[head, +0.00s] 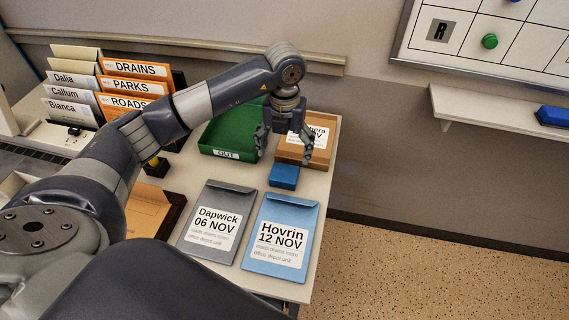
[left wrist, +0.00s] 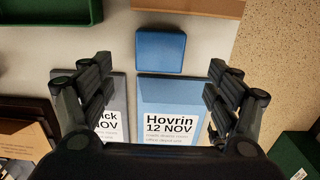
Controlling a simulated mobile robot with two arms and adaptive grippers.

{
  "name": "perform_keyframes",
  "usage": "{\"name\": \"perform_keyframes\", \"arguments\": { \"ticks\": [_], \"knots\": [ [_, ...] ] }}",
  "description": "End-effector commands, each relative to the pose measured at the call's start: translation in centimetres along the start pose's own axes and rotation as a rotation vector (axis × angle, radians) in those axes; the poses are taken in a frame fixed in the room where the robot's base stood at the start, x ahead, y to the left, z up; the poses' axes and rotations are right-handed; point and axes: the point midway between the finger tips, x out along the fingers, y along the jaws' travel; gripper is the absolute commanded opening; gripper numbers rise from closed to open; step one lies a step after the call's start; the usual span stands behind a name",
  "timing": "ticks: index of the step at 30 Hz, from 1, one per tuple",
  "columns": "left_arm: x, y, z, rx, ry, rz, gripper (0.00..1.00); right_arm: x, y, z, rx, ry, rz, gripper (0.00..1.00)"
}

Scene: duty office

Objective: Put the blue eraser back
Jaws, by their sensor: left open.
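A small blue block (head: 284,176), which looks like the blue eraser, lies flat on the desk just above the blue Hovrin envelope (head: 272,262). It also shows in the left wrist view (left wrist: 160,50), at the top middle. My left gripper (head: 287,150) is open and empty, pointing down above the desk near the block. In the left wrist view its fingers stand wide apart, with the block beyond their tips. A second blue, dark-based eraser-like thing (head: 553,116) rests on the white ledge (head: 485,110) under the whiteboard. My right gripper is not in view.
A green OUT tray (head: 222,140) and a brown labelled tray (head: 292,155) stand behind the block. A grey Dapwick envelope (head: 212,222) lies beside the Hovrin one. Folder racks (head: 135,85) stand at the left. The desk's right edge is close to the block.

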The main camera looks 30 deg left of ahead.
Motion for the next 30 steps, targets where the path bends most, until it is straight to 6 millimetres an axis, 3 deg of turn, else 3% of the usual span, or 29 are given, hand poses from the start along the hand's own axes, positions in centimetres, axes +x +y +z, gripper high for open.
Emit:
{"name": "perform_keyframes", "arguments": {
  "ticks": [3, 9, 30],
  "knots": [
    [-2.0, 0.0, 0.1, 0.001, -0.003, -0.001, 0.82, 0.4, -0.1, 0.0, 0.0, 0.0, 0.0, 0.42],
    [-3.6, 0.0, 0.0, 0.0, 0.0, 0.0, 0.82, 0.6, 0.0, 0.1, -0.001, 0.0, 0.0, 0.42],
    [-3.7, 0.0, 0.0, 0.0, 0.001, 0.0, 0.82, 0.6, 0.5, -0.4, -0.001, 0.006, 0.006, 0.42]
  ]
}}
